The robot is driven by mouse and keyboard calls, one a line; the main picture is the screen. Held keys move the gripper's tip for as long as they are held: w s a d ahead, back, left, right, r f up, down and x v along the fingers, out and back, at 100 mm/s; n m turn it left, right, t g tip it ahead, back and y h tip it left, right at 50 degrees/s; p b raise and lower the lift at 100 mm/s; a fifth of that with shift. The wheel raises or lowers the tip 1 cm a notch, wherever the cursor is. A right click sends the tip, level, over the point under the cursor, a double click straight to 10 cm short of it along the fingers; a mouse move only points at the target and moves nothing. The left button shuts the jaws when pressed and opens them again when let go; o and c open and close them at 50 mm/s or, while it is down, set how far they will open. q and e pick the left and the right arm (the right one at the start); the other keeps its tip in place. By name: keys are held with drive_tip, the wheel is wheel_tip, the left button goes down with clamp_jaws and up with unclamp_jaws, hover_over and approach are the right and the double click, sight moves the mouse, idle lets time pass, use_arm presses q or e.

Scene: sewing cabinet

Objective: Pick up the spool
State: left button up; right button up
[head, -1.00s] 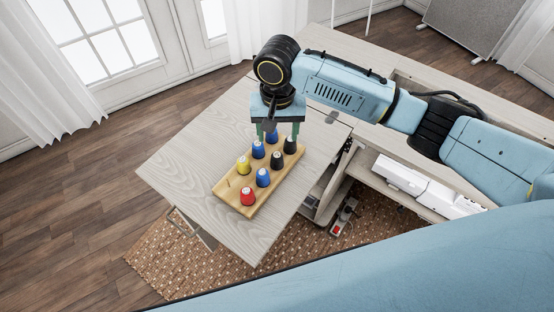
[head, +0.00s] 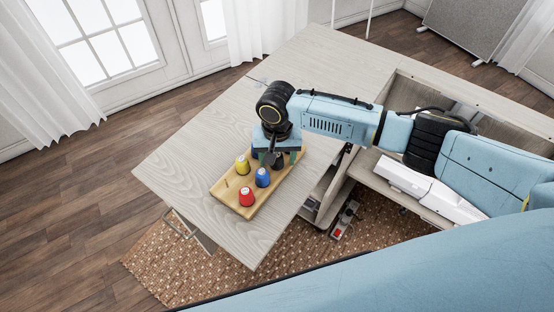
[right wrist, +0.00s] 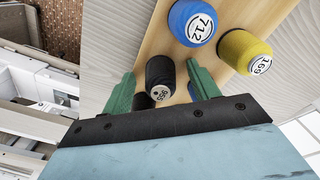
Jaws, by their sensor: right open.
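Several spools stand on a wooden rack (head: 225,194) on the table leaf. In the head view I see a red spool (head: 246,197), a blue spool (head: 262,178), a yellow spool (head: 242,165) and part of a black spool (head: 278,161). My right gripper (head: 279,157) is open above the rack's far part and hides the spools there. In the right wrist view, its green fingers (right wrist: 160,70) stand on either side of the black spool (right wrist: 160,78), with gaps visible. The blue spool (right wrist: 192,23) and yellow spool (right wrist: 245,52) are beyond the fingers. My left gripper is out of view.
Another dark spool (right wrist: 142,102) shows partly behind the black one, close to the left finger. The pale wooden table leaf (head: 190,165) is clear around the rack. An open cabinet with a white machine (head: 425,190) is to the right.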

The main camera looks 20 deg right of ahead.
drive_tip(key=c, duration=1)
drive_tip(key=shift+r, duration=0.1)
drive_tip(key=shift+c, duration=0.2)
wheel_tip(320, 180, up, 10)
drive_tip(key=shift+f+p, duration=0.1)
drive_tip(key=shift+p, duration=0.95)
